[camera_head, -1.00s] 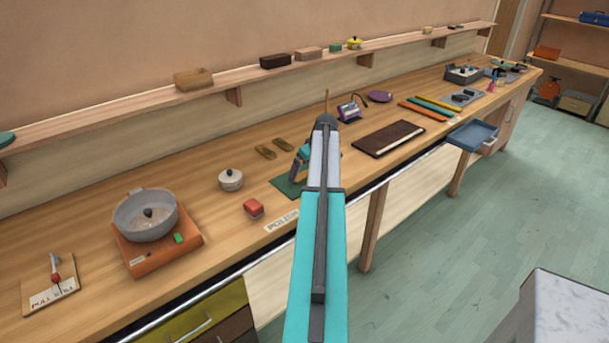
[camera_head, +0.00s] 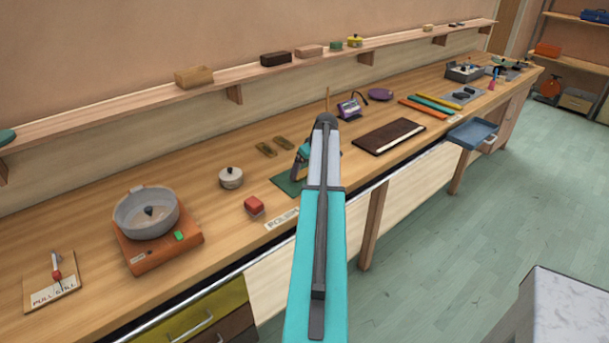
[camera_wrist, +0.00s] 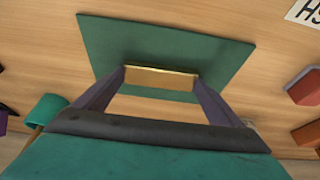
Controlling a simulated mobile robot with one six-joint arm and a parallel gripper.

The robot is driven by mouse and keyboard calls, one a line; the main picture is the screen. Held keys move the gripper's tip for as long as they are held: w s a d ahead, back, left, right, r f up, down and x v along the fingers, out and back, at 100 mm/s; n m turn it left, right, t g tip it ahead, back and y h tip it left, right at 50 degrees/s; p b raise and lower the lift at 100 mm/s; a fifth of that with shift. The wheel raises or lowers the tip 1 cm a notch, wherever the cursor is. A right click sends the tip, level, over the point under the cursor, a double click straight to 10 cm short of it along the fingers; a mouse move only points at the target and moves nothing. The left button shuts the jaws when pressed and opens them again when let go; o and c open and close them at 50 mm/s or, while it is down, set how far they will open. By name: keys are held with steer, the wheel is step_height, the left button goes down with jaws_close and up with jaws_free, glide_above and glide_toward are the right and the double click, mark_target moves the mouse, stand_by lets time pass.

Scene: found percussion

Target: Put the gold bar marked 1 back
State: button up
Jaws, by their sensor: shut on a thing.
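My gripper (camera_wrist: 160,80) is shut on a gold bar (camera_wrist: 160,76), which spans the space between its two fingers in the wrist view. The bar is over the green mat (camera_wrist: 115,42); I cannot tell whether it touches the mat. No number is readable on it. In the head view my gripper (camera_head: 299,168) is at the green mat (camera_head: 283,186), and my arm hides part of the mat and the held bar. Two small brownish bars (camera_head: 266,150) lie on the workbench behind the mat.
A red block (camera_head: 254,206) and a lidded pot (camera_head: 231,178) stand left of the mat. A label (camera_head: 281,220) lies at the bench's front edge. A dark board (camera_head: 390,137) lies to the right. An upright stick (camera_head: 327,98) and a purple device (camera_head: 348,108) stand behind my arm.

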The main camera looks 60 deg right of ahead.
mark_target(303, 170)
steer(key=shift+r, duration=0.15)
steer(key=shift+c, duration=0.4)
steer(key=shift+r+b, duration=0.8)
steer(key=shift+r, duration=0.6)
steer(key=shift+a+r, duration=0.1)
steer(key=shift+r, duration=0.1)
steer(key=s+a+b, duration=0.1)
steer(key=s+a, duration=0.2)
steer(key=a, duration=0.1)
steer(key=s+a+r+b, duration=0.1)
steer(key=s+a, duration=0.2)
steer(key=a, duration=0.1)
steer(key=s+a+b, duration=0.2)
steer(key=s+a, duration=0.1)
steer(key=a, duration=0.1)
steer(key=shift+s+a+r, duration=0.2)
steer(key=shift+a+r, duration=0.05)
steer(key=shift+a, duration=0.1)
